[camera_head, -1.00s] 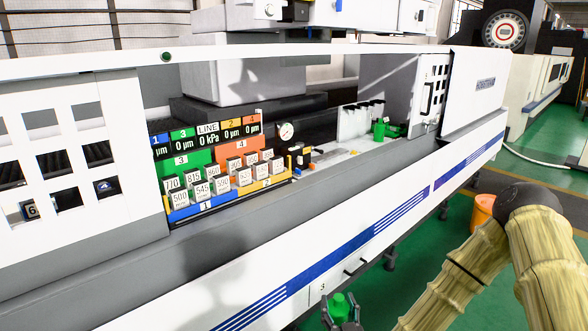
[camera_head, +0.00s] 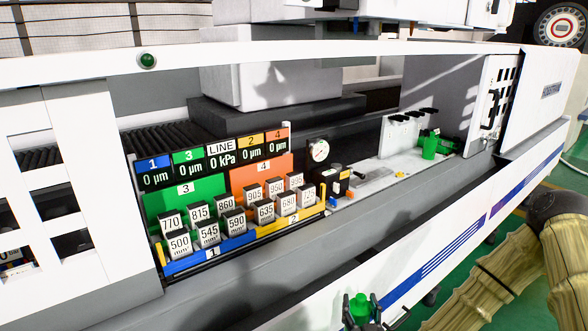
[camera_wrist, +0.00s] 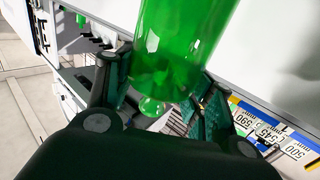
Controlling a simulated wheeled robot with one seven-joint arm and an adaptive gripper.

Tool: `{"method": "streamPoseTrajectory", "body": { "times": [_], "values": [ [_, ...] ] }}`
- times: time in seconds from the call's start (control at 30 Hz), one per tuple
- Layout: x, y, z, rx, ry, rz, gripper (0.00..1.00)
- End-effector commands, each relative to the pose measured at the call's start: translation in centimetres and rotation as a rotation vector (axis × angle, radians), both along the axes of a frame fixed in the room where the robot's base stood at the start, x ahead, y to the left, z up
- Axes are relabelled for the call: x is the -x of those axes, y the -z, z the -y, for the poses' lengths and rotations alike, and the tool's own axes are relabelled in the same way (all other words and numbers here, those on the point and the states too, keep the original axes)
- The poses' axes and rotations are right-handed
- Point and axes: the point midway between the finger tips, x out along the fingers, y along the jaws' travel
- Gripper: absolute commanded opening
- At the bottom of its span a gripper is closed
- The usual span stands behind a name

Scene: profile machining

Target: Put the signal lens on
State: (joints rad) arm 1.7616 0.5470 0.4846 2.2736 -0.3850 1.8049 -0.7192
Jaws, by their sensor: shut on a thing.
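The green translucent lens (camera_wrist: 180,45) is a bottle-like cylinder with a small rounded knob at its lower end in the wrist view. My gripper (camera_wrist: 163,100) is shut on it, with a dark green pad on each side. In the head view the lens (camera_head: 360,306) shows at the bottom edge, upright, in front of the machine's white front panel. My gripper in that view is mostly cut off by the frame's edge. A seat for the lens cannot be made out.
Numbered weight blocks (camera_head: 235,222) stand on blue and yellow racks under a digital readout (camera_head: 220,153). A dial gauge (camera_head: 318,150) is beside them. A green cylinder (camera_head: 430,145) stands on the white bed. A small green light (camera_head: 147,60) is on the top rail. The white front panel lies close behind the lens.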

Motion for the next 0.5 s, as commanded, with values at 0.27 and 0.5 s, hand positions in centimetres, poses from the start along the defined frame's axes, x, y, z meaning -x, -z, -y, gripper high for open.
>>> {"method": "streamPoseTrajectory", "body": {
  "times": [0.27, 0.5],
  "values": [
    [0.0, -5.8, 0.4, 0.000, 0.006, 0.000, 0.29],
    [0.0, -10.4, 0.3, 0.000, 0.005, 0.000, 0.29]
  ]
}}
